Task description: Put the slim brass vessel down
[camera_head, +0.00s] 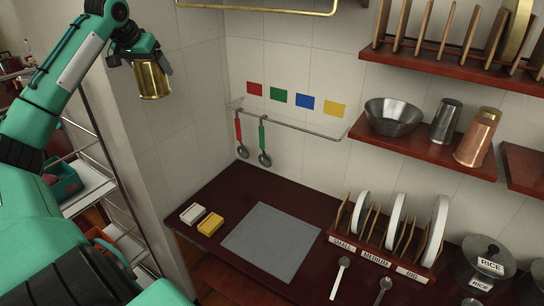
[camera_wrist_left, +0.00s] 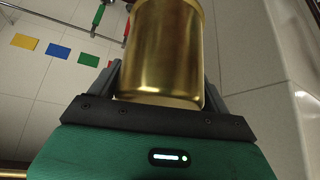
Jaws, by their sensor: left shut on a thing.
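The slim brass vessel (camera_head: 152,79) is held in the air at the upper left of the head view, in front of the tiled wall. It fills the upper middle of the left wrist view (camera_wrist_left: 166,55). My left gripper (camera_head: 137,58) is shut on the vessel. In the left wrist view its fingers (camera_wrist_left: 164,80) sit on either side of the brass body. The vessel hangs well above the counter, touching nothing but the gripper as far as I can see. My right gripper is not in view.
The dark red counter (camera_head: 220,187) holds a grey mat (camera_head: 270,242), a yellow sponge (camera_head: 210,223), a white block (camera_head: 193,213) and a plate rack (camera_head: 375,252). A wall shelf (camera_head: 415,150) carries a bowl (camera_head: 393,117), a steel cup (camera_head: 446,121) and a copper vessel (camera_head: 477,138). Utensils hang from a rail (camera_head: 295,127).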

